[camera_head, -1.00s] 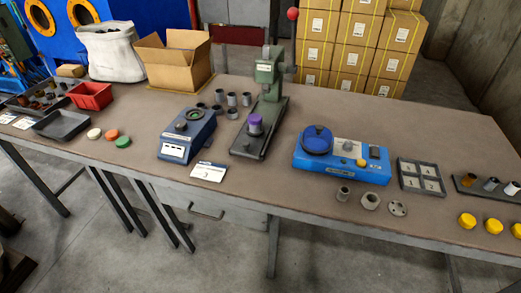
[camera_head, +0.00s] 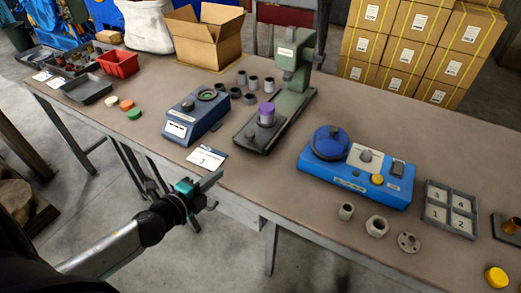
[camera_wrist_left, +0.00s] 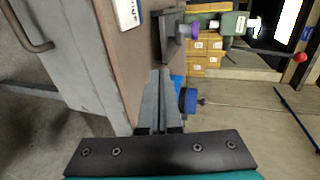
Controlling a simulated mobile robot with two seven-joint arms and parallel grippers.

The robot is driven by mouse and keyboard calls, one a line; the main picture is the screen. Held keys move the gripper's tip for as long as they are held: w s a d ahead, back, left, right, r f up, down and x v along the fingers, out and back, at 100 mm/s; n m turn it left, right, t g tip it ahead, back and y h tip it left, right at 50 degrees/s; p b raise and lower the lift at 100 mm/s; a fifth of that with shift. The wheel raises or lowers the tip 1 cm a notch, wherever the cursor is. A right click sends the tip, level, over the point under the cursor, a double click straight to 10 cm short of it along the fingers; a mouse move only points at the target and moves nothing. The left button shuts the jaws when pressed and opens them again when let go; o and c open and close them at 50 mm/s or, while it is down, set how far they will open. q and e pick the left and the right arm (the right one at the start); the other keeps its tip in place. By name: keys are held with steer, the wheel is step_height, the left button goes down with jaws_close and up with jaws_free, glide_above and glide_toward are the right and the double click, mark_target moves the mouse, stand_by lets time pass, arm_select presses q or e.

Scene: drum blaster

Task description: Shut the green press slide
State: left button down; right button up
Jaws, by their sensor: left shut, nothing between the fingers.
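The green press (camera_head: 293,62) stands near the back middle of the table. Its dark slide (camera_head: 250,142) sticks out toward the table's front edge and carries a grey part with a purple top (camera_head: 267,113). My left gripper (camera_head: 214,181) is shut and empty, at the table's front edge, in front of the slide and apart from it. In the left wrist view, my closed fingers (camera_wrist_left: 158,82) point toward the slide (camera_wrist_left: 167,42); the purple top (camera_wrist_left: 195,30) and press (camera_wrist_left: 229,23) show beyond. My right gripper is not in view.
A blue device with a label (camera_head: 193,118) is left of the slide, with a white card (camera_head: 206,158) in front. A blue machine with a round lid (camera_head: 356,170) is to the right. Several grey cups (camera_head: 252,82) stand behind. Bare table lies between slide and front edge.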

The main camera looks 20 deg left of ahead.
arm_select(q)
steer(key=w, duration=0.1)
steer(key=b, duration=0.2)
glide_toward(249, 147)
steer(key=x, duration=0.4)
steer(key=shift+w+f, duration=0.3)
steer(key=shift+w+d, duration=0.1)
steer(key=shift+w, duration=0.75)
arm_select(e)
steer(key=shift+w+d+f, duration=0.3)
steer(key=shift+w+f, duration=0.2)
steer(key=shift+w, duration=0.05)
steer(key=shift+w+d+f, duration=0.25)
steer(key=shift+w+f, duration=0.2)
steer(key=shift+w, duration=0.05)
